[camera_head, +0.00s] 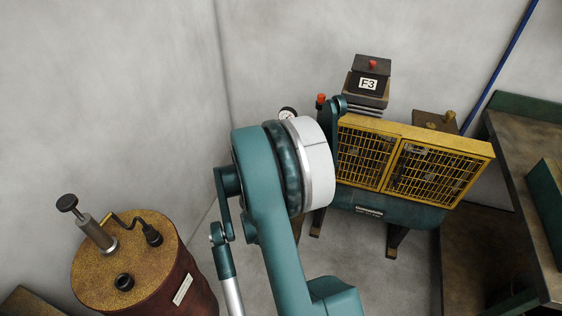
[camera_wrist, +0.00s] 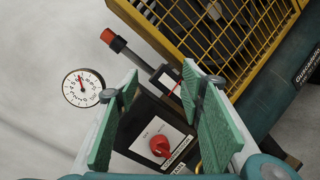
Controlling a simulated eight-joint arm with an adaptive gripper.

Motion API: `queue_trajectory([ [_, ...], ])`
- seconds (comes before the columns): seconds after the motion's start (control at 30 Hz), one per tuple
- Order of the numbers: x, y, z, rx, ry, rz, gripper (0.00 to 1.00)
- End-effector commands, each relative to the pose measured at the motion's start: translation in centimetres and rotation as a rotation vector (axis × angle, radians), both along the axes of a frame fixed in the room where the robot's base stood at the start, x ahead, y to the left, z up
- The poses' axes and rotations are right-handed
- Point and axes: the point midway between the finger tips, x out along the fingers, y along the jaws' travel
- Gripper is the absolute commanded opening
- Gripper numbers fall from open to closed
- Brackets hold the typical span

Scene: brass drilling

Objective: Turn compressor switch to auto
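The knob shows between the fingers and appears apart from both. In the head view my arm hides the switch and most of my gripper.
A round pressure gauge (camera_wrist: 82,88) and a red-capped lever (camera_wrist: 113,40) are near the switch. The yellow guard (camera_wrist: 215,35) rises close beside the right finger. A brown drum (camera_head: 150,275) stands at left and a bench (camera_head: 520,190) at right.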

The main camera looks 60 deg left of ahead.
Motion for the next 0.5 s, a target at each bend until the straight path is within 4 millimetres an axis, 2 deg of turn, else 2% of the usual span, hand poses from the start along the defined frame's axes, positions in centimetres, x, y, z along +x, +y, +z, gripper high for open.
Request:
queue_trajectory([
  [0.03, -1.3, 0.9, -1.5, -0.005, -0.005, 0.029, 0.39],
  [0.1, -2.9, 1.9, -3.3, -0.012, -0.013, 0.065, 0.39],
  [0.3, -7.2, 4.3, -7.8, -0.032, -0.038, 0.161, 0.39],
  [0.5, -9.8, 5.3, -10.3, -0.043, -0.053, 0.218, 0.39],
])
